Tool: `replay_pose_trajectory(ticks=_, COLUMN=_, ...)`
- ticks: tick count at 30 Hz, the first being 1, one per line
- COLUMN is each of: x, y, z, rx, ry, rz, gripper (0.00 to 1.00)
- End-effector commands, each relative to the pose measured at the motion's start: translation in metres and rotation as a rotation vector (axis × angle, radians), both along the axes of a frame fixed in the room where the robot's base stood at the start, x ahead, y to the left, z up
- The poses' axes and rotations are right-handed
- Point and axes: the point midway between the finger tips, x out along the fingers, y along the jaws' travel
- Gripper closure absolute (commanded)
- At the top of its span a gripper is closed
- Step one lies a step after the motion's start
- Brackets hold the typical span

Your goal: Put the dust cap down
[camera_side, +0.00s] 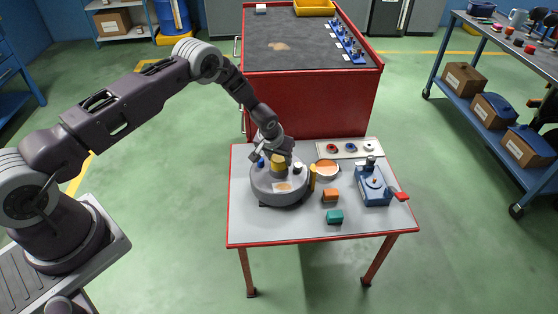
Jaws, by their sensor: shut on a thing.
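My gripper (277,154) is over the back part of a round grey unit (281,196) on the small table. It is shut on a yellow piece (279,166), which looks like the dust cap. The yellow piece is at or just above the top of the unit; I cannot tell whether it touches. The fingertips are small and partly hidden by the wrist. A blue knob (261,162) and a white-topped dark knob (297,167) stand on either side of the yellow piece. A tan patch (284,187) is on the unit's front top.
A tray of rings (347,148) lies behind. The front left of the table is clear.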

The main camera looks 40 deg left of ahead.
Motion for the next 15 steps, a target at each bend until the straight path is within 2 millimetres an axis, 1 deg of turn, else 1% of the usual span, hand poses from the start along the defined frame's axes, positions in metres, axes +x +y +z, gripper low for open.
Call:
replay_pose_trajectory(ticks=2, x=0.0, y=0.0, z=0.001, rx=0.0, ry=0.0, rz=0.0, gripper=0.91)
replay_pose_trajectory(ticks=5, x=0.001, y=0.0, z=0.012, rx=0.0, ry=-0.002, rz=0.001, gripper=0.91)
replay_pose_trajectory(ticks=12, x=0.001, y=0.0, z=0.074, rx=0.0, ry=-0.004, rz=0.001, gripper=0.91)
replay_pose_trajectory(ticks=15, x=0.0, y=0.001, z=0.09, rx=0.0, ry=-0.001, rz=-0.002, gripper=0.91)
